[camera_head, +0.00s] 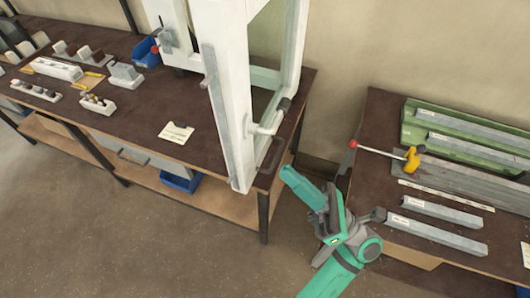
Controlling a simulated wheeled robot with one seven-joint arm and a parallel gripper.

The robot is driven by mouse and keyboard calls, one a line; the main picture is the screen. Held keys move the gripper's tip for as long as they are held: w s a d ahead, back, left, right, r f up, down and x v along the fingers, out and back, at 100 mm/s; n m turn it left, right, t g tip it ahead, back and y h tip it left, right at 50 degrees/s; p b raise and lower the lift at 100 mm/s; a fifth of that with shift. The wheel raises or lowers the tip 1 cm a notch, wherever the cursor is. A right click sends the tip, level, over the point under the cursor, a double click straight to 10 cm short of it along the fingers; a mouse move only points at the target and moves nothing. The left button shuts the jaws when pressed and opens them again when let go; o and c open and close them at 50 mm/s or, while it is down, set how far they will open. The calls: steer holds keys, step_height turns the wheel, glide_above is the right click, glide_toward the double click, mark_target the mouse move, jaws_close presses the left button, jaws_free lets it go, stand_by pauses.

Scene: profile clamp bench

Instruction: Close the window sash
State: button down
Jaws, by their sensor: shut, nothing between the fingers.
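The white window frame (221,60) stands on the left bench. Its sash (236,110) hangs open at an angle, its lower corner near the bench's right front edge. My teal and grey arm is right of the sash, over the gap between the benches.
The left bench (140,125) holds several small blocks, a blue bin (145,52) and a note card (176,132). The right bench (385,110) holds metal profiles (440,211), a green tray (410,128) and a red and yellow clamp (412,158). Open floor lies in front.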

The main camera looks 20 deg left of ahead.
mark_target(250, 150)
steer(key=w+d+f+n+g+h, duration=0.3)
steer(key=w+d+n+h, duration=0.25)
steer(key=h, duration=0.25)
steer(key=shift+n, duration=0.25)
steer(key=a, duration=1.2)
steer(key=shift+s+a+r, duration=0.1)
steer(key=shift+a+r, duration=0.1)
steer(key=shift+a, duration=0.5)
steer(key=shift+t, duration=0.4)
